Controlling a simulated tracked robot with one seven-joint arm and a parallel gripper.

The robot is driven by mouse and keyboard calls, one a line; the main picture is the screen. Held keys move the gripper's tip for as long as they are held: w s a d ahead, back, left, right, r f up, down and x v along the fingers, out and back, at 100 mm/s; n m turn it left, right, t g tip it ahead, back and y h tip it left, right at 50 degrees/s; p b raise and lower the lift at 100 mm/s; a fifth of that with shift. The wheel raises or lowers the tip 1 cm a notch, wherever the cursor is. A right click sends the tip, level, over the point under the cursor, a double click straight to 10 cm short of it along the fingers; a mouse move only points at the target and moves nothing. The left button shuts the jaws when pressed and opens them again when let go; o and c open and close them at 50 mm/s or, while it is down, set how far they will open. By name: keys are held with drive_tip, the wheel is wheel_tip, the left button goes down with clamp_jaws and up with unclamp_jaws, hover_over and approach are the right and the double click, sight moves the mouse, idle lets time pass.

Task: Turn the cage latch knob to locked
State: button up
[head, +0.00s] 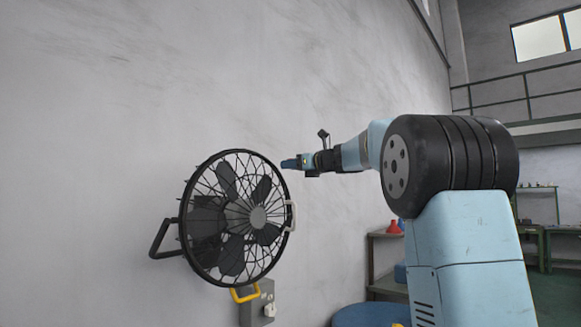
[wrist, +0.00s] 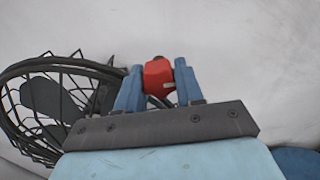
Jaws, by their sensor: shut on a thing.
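A wall fan with a round black wire cage (head: 240,217) stands out from the wall in the head view; part of the cage (wrist: 60,70) shows at the left of the wrist view. A red knob (wrist: 158,78) with a short white mark sits between the two blue fingers of my gripper (wrist: 158,72). My gripper is shut on the knob, with a finger on each side. In the head view my gripper (head: 289,163) is at the cage's upper right, and the knob cannot be made out there. Which setting the knob points to is unclear.
A pale handle (head: 291,215) is on the cage's right rim and a yellow handle (head: 245,294) at its bottom. A grey box (head: 258,303) is on the wall below. A shelf (head: 385,262) with red items stands at right. The wall above the fan is bare.

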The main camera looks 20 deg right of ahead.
drive_tip(key=n, duration=0.4)
drive_tip(key=shift+n, duration=0.3)
drive_tip(key=n, duration=0.9)
drive_tip(key=shift+w, duration=0.1)
drive_tip(key=shift+n, duration=1.9)
drive_tip(key=o, duration=0.8)
drive_tip(key=shift+o, duration=1.2)
drive_tip(key=shift+d+r, duration=0.1)
drive_tip(key=shift+d, duration=0.1)
